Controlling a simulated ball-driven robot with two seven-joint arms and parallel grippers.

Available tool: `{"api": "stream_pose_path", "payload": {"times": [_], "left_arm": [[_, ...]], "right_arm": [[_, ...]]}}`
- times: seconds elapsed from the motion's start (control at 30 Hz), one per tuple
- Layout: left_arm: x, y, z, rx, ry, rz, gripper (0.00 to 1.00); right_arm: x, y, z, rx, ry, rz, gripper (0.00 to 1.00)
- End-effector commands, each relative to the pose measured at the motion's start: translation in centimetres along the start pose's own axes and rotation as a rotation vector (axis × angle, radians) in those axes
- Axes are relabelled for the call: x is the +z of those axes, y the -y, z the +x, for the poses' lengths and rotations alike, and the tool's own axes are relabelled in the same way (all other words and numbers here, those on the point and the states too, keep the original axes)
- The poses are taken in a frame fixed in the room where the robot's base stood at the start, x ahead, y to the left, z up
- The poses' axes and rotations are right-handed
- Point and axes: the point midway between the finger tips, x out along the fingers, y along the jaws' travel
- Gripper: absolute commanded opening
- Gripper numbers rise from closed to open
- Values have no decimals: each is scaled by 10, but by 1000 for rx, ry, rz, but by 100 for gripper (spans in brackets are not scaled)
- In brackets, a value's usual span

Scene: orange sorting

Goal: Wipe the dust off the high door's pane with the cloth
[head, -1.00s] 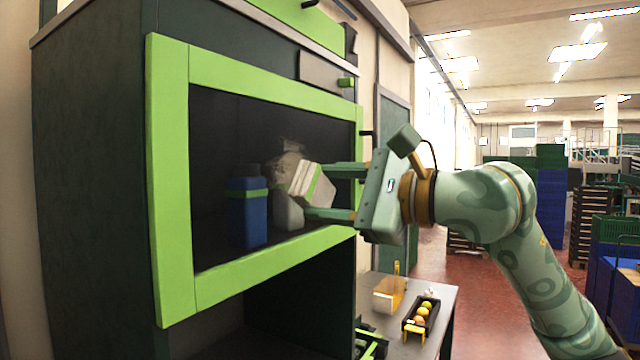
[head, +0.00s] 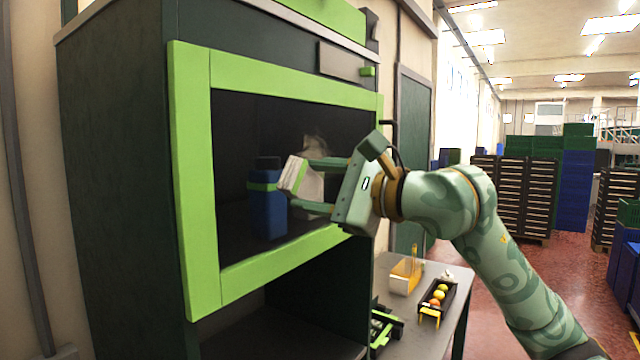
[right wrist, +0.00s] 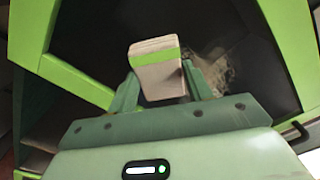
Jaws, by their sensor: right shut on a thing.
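The high door (head: 195,190) is a dark pane in a bright green frame and is shut on the cabinet. A beige dust smudge (head: 316,147) shows on the pane (head: 240,125) just above and right of the cloth; it also shows in the right wrist view (right wrist: 214,68). The cloth (head: 293,173) is a pale folded pad with a green stripe. My right gripper (head: 302,184) is shut on it and holds it at the pane; I cannot tell whether it touches. The cloth hides part of the pane. My left gripper is not in view.
Behind the pane stand a blue bottle (head: 268,215) and a paler container, partly hidden by my gripper. A grey table (head: 425,335) at lower right holds a black tray (head: 450,292) of oranges and a pale box (head: 405,275).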

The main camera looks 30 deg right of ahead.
Motion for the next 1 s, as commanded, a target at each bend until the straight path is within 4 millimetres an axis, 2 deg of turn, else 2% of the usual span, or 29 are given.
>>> {"api": "stream_pose_path", "payload": {"times": [0.37,1.0], "left_arm": [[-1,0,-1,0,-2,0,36],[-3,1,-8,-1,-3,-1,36]], "right_arm": [[0,1,1,0,0,0,32],[1,1,14,-1,1,1,32]]}}
